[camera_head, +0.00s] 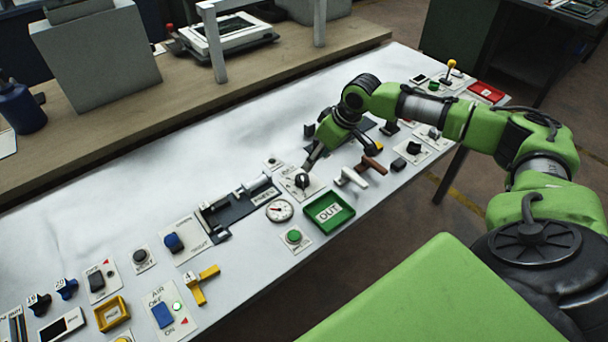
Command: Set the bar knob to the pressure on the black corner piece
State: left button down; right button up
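A black knob (302,181) sits on a white plate beside a round white dial gauge (280,210); the plate's markings are too small to read. A black piece (40,303) at the lower left bears a small white number label, which I cannot read surely. Next to it stands a blue piece (67,287) with a label that looks like 20. My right gripper (312,161) points down just behind the black knob. Its fingertips are small and dark, so I cannot tell whether they are apart or touch the knob. My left gripper is out of view.
A green OUT tray (329,212) lies right of the gauge. A dark fixture (238,207) lies left of the knob. A yellow piece (202,285) is nearer the front. The table's back left is clear.

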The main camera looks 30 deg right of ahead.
aim_at(303, 177)
jog(key=p+x, duration=0.1)
jog(key=x, duration=1)
jog(key=shift+f, duration=0.1)
jog(key=c, duration=1.1)
